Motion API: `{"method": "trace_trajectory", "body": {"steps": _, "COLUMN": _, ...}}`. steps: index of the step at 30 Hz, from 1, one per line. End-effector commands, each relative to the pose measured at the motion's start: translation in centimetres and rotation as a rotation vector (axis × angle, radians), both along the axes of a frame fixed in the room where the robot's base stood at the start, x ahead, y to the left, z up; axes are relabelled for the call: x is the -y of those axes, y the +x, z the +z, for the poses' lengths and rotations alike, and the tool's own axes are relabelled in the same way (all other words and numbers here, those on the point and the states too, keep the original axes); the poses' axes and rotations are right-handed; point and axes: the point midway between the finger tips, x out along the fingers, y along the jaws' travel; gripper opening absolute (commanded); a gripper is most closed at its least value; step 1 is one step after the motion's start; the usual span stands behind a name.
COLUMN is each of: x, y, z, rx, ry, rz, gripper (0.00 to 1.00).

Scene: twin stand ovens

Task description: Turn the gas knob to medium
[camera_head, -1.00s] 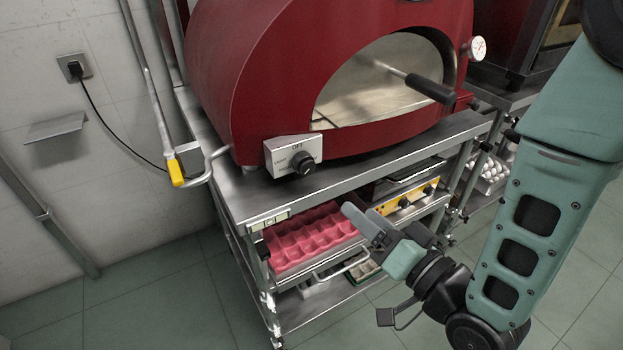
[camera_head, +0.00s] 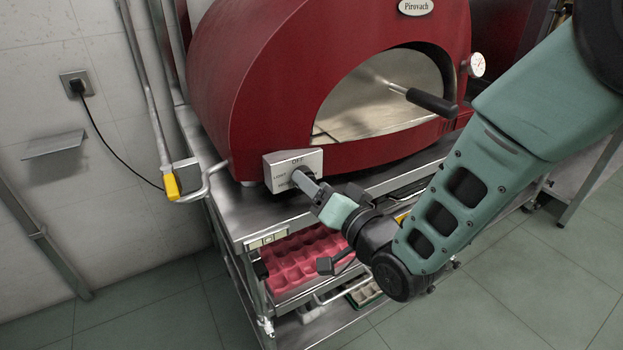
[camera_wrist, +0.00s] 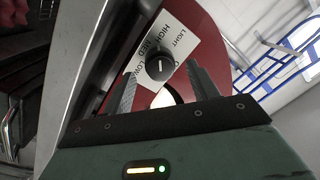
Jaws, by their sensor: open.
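The gas knob (camera_wrist: 159,67) is a round black dial with a pale pointer line on a white control box. It shows in the wrist view between my two open fingers, with labels such as HIGH, MED, LOW and LIGHT around it. In the head view the control box (camera_head: 282,163) sits at the lower left front of the red oven (camera_head: 262,75), and my gripper (camera_head: 304,184) covers most of the knob. My gripper (camera_wrist: 165,82) is open, fingers pointing at the box, one on each side of the knob. Whether they touch it I cannot tell.
The oven stands on a steel table (camera_head: 235,205). A yellow-handled gas valve (camera_head: 171,186) and pipe are at the left. A black-handled tool (camera_head: 432,102) sticks out of the oven mouth. A pink egg tray (camera_head: 300,255) lies on the shelf below.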

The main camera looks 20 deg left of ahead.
Motion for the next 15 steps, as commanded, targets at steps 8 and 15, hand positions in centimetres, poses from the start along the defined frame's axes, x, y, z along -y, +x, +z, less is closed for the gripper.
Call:
{"method": "trace_trajectory", "body": {"steps": 8, "x": -1.6, "y": 1.1, "z": 0.0, "rx": 0.001, "ry": -0.001, "rz": 0.000, "gripper": 0.59}}
{"method": "trace_trajectory", "body": {"steps": 15, "x": -1.6, "y": 1.1, "z": 0.0, "rx": 0.000, "ry": 0.000, "rz": 0.000, "gripper": 0.59}}
